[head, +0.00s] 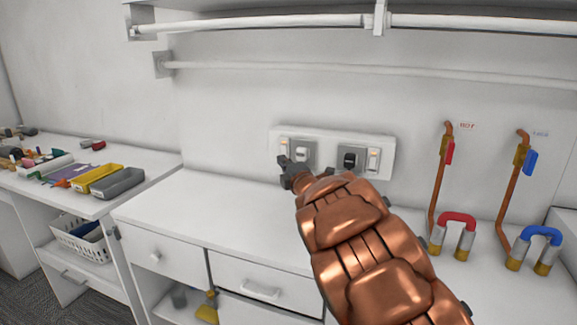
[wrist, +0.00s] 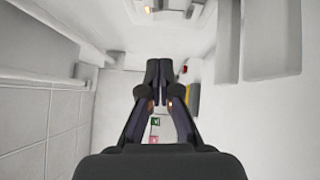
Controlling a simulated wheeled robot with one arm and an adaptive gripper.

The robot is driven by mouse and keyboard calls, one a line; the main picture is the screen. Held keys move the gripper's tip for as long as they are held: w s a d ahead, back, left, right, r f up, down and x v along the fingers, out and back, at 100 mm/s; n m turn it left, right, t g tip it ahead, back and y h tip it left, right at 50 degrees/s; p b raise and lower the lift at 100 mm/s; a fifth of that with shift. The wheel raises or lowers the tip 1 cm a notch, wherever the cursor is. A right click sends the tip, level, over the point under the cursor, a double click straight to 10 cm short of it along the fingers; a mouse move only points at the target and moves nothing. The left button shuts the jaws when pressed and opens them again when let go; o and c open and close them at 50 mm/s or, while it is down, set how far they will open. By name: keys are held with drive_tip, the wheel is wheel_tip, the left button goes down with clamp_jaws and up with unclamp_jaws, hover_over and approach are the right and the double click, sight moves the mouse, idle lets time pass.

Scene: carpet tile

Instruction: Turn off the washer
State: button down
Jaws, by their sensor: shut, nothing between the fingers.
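A white wall panel (head: 333,136) with two switch units is mounted above the white counter in the head view. The left switch (head: 304,152) is grey, with a small orange-lit part beside it. No washer body can be made out.
Copper pipes with a red HOT valve (head: 449,152) and a blue valve (head: 530,162) stand right of the panel. Two rails (head: 260,24) run above. A yellow tray (head: 93,181) and grey tray (head: 118,183) sit on the left table. The counter (head: 200,208) is bare at left.

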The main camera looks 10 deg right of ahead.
sight(283, 150)
drive_tip(key=w+d+p, duration=0.1)
drive_tip(key=w+p, duration=0.1)
drive_tip(key=w, duration=0.4)
drive_tip(key=shift+d+r, duration=0.3)
